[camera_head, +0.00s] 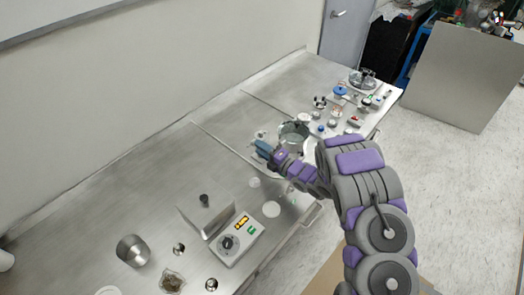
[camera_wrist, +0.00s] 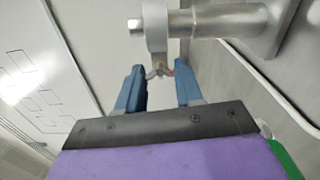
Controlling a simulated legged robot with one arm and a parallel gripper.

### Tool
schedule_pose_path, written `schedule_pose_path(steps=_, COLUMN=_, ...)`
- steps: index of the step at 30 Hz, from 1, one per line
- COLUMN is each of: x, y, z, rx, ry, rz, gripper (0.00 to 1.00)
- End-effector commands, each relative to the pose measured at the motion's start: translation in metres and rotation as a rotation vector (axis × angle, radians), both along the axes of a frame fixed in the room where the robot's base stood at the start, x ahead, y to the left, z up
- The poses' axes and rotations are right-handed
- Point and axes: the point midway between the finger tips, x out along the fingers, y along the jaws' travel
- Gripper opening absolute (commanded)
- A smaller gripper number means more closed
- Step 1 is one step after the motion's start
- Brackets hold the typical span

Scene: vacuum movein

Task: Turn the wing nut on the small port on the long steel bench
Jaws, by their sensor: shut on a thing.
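My gripper (camera_head: 263,147) is over the middle of the long steel bench (camera_head: 243,118), beside a round metal vessel (camera_head: 294,134). In the wrist view, the two blue fingers of my gripper (camera_wrist: 160,78) stand a little apart, one on each side of the wing nut (camera_wrist: 159,69). They are shut on it. The wing nut hangs under a band around the small port (camera_wrist: 188,22), a grey metal pipe running across the top of the view. Much of the wing nut is hidden, and its angle is hard to tell. In the head view, my gripper hides the wing nut.
A control box with a dial (camera_head: 238,240), a metal block (camera_head: 204,208) and a steel cup (camera_head: 132,250) stand on the near bench. Small fittings and a blue knob (camera_head: 339,90) crowd the far end. A wall runs along the left. Open floor (camera_head: 450,165) lies right.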

Motion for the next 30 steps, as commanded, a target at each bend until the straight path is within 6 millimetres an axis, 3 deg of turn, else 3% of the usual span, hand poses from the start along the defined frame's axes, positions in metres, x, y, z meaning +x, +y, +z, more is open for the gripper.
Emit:
schedule_pose_path(steps=11, x=-0.0008, y=-0.0006, z=-0.0041, rx=0.019, ry=0.039, rz=-0.001, gripper=0.05)
schedule_pose_path(steps=12, x=-0.0007, y=-0.0006, z=-0.0041, rx=0.017, ry=0.038, rz=-0.001, gripper=0.37)
schedule_pose_path(steps=18, x=-0.0012, y=-0.0005, z=-0.0027, rx=0.018, ry=0.035, rz=-0.001, gripper=0.56)
schedule_pose_path(steps=20, x=-0.0014, y=-0.0004, z=-0.0022, rx=0.019, ry=0.034, rz=-0.001, gripper=0.61)
schedule_pose_path(steps=30, x=-0.0043, y=-0.0044, z=-0.0010, rx=0.020, ry=0.032, rz=0.000, gripper=0.62)
